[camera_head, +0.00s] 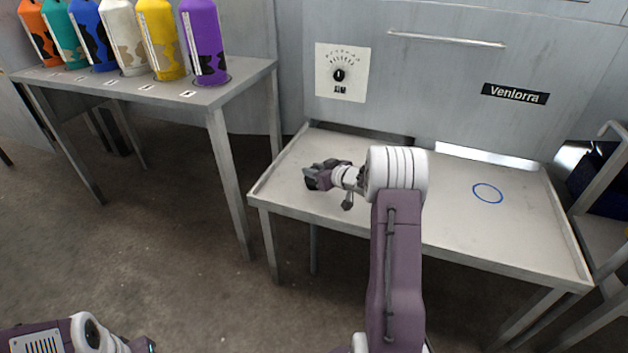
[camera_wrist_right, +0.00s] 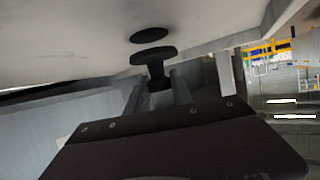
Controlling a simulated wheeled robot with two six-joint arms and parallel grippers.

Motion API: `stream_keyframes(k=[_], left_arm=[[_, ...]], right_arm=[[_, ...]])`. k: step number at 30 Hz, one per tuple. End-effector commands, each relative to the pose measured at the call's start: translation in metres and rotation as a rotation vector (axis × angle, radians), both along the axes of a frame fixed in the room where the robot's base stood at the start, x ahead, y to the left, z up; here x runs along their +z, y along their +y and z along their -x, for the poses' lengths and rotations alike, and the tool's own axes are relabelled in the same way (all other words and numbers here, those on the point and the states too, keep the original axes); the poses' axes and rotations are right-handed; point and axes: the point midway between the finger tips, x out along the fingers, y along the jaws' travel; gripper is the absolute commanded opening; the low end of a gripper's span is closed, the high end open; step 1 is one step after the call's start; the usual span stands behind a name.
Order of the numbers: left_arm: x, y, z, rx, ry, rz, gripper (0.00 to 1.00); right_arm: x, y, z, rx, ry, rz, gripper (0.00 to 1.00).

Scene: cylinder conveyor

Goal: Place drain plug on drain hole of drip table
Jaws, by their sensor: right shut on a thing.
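The drip table (camera_head: 455,206) is a shallow grey metal tray on legs, and its pale surface (camera_wrist_right: 75,40) fills the top of the right wrist view. My right gripper (camera_head: 314,177) is over the table's left part. It is shut on the black drain plug (camera_wrist_right: 154,58), a flat disc on a short stem, held by the stem. The drain hole (camera_wrist_right: 149,35) is a dark oval in the table surface, just beyond the plug disc, with a gap showing between them. In the head view my gripper hides the hole. My left arm shows at the bottom left, its gripper out of the picture.
A side table (camera_head: 180,97) at the left bears several coloured bottles. A wall panel with a dial (camera_head: 340,74) stands behind the drip table. A blue ring (camera_head: 488,193) marks the table's clear right part. A shelf frame (camera_head: 600,195) is at the right edge.

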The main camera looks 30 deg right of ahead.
Motion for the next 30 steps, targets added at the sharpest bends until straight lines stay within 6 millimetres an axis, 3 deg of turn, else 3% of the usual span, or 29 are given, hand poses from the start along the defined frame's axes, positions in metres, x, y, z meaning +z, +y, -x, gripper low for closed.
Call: stream_keyframes(k=[1, 2, 12, 13, 15, 26, 30], left_arm=[[-0.018, 0.000, 0.000, 0.000, 0.000, 0.000, 0.46], [-0.021, 0.000, 0.000, 0.000, 0.001, 0.000, 0.46], [-0.016, 0.000, 0.000, 0.000, 0.000, 0.000, 0.46], [-0.016, 0.000, 0.000, 0.000, 0.000, 0.000, 0.46], [-0.016, 0.000, 0.000, 0.000, 0.000, 0.000, 0.46], [-0.015, 0.000, 0.000, 0.000, 0.000, 0.000, 0.46], [-0.004, 0.000, 0.000, 0.000, 0.000, 0.000, 0.46]], right_arm=[[-0.021, 0.000, 0.000, 0.000, 0.001, -0.001, 0.00], [-0.024, 0.000, 0.000, 0.000, 0.001, 0.000, 0.00], [-0.022, 0.000, 0.000, 0.000, 0.001, -0.001, 0.00], [-0.023, 0.000, 0.000, 0.000, 0.001, -0.001, 0.31], [-0.022, 0.000, 0.000, 0.000, 0.000, -0.001, 0.50], [-0.018, 0.000, 0.000, 0.000, -0.001, 0.001, 0.50], [-0.007, -0.004, 0.017, -0.002, 0.001, -0.001, 0.50]])
